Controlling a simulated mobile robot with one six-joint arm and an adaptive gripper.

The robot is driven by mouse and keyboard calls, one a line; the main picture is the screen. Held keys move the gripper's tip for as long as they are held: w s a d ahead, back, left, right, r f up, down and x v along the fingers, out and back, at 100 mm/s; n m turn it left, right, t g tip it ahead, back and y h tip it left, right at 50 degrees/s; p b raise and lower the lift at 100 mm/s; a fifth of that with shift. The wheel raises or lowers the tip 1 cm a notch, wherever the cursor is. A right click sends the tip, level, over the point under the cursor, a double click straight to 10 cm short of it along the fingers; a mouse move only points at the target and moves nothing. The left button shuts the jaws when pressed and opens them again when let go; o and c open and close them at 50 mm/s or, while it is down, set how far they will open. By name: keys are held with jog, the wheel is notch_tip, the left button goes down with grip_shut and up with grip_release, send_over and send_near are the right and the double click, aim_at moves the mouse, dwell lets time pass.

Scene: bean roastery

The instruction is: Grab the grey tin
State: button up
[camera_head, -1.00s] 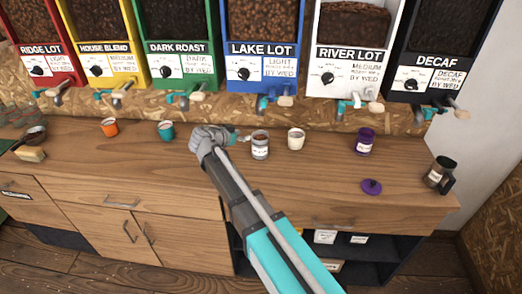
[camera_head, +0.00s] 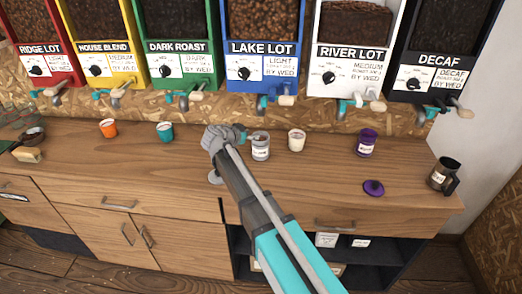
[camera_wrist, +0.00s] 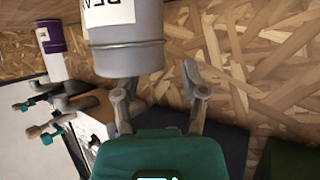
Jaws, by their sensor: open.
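My gripper (camera_head: 244,138) is just left of the tin in the head view. In the wrist view my gripper (camera_wrist: 158,88) has its two fingers apart, with nothing between the tips. The tin lies just beyond them, more in line with the left finger. I cannot tell whether that finger touches it.
A grey disc (camera_head: 215,177) lies beside my arm. Dispenser taps (camera_head: 273,101) overhang the counter's back.

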jog(key=shift+b+x, duration=0.35)
jog(key=shift+x, duration=1.05)
grip_shut()
